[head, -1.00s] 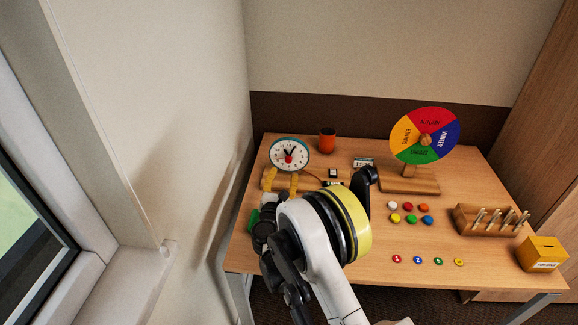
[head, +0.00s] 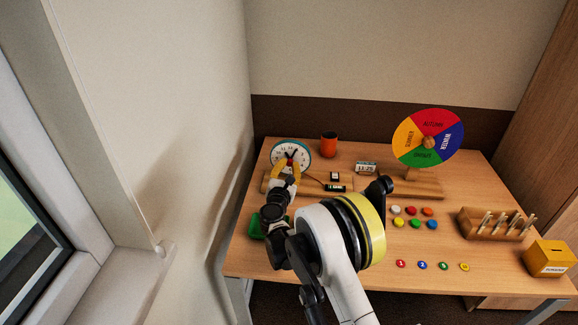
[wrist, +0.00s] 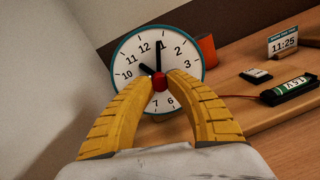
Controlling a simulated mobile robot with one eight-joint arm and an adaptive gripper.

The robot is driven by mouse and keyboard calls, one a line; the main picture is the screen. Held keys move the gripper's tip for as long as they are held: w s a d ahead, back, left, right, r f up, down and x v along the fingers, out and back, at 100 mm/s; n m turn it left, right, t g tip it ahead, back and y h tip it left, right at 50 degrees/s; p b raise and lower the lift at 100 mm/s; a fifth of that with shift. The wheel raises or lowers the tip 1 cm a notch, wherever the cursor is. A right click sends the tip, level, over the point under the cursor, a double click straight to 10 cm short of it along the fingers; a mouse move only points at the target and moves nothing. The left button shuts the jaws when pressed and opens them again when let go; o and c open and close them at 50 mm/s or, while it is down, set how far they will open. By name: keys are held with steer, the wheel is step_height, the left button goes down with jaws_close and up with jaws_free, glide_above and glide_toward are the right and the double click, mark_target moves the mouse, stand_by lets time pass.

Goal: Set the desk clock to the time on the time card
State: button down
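The desk clock (head: 277,150) stands at the back left of the desk. It has a white face and a teal rim. In the wrist view the clock (wrist: 186,67) shows its long hand near the 1 and its short hand near the 11. A red knob (wrist: 160,83) sits at its centre. My gripper (wrist: 160,80) has its yellow fingers in front of the face, with the tips closed against both sides of the knob. The time card (head: 365,168) reads 11:25; it also shows in the wrist view (wrist: 283,44). The fingers hide the lower face.
An orange cup (head: 329,145) stands right of the clock. A battery holder (wrist: 289,90) marked 1.5V lies to the right on a wooden base. A season wheel (head: 427,138), coloured buttons (head: 414,223), a peg block (head: 495,224) and a yellow box (head: 547,258) are further right. A wall is close on the left.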

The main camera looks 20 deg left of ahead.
steer(key=shift+m, duration=0.3)
steer(key=m, duration=0.9)
steer(key=m+g, duration=0.1)
steer(key=m, duration=0.3)
steer(key=shift+y, duration=0.4)
steer(key=m, duration=0.5)
steer(key=shift+y, duration=0.3)
steer(key=m, duration=0.5)
steer(key=shift+y, duration=0.3)
steer(key=shift+m, duration=0.3)
steer(key=c, duration=1.2)
jaws_free()
steer(key=shift+c, duration=0.2)
